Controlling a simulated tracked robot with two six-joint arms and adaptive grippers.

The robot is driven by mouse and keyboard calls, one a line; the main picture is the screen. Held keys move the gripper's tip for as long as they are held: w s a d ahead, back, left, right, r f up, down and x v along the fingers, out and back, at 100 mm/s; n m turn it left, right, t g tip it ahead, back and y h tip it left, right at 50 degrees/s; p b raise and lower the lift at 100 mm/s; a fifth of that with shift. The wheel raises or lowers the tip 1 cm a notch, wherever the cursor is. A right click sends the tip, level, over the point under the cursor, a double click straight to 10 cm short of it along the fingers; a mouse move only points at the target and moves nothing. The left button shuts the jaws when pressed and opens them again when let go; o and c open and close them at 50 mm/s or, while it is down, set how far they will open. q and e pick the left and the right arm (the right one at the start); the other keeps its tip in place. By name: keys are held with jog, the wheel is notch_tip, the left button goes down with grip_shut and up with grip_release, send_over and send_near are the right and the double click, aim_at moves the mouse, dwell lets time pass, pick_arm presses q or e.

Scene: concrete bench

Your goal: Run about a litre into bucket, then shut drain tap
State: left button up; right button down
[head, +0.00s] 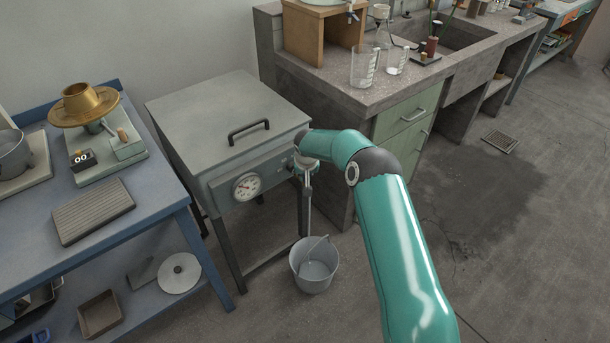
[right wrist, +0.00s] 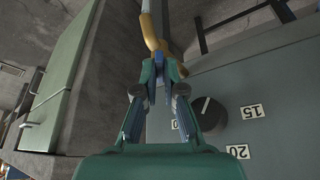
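The bucket (head: 314,272) is a grey metal pail standing upright on the floor below the front right corner of a grey steel bath (head: 221,119). A thin pale vertical line drops from near my right gripper toward the bucket; I cannot tell for sure whether it is running water. The level inside the bucket is unclear. The drain tap (right wrist: 151,30) shows brass in the right wrist view. My right gripper (right wrist: 162,74) has its fingertips close together on the tap's blue lever. In the head view my right gripper (head: 306,166) largely hides the tap. My left gripper is out of view.
A round dial gauge (head: 246,186) and a black knob (right wrist: 211,113) are on the bath's front. A blue table (head: 160,190) stands left. A stone bench (head: 330,82) with glass beakers (head: 364,66) stands right. The floor on the right is open, with a dark patch.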

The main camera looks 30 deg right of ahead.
jog(key=shift+n+t+y+b, duration=0.3)
jog(key=shift+n+y+b, duration=0.2)
jog(key=shift+n, duration=0.9)
jog(key=c, duration=1.6)
grip_release()
jog(key=shift+o, duration=0.2)
jog(key=shift+r, duration=0.15)
jog(key=v, duration=1.1)
jog(key=shift+r, duration=0.3)
jog(key=shift+s, duration=0.15)
jog(key=shift+a+f, duration=0.1)
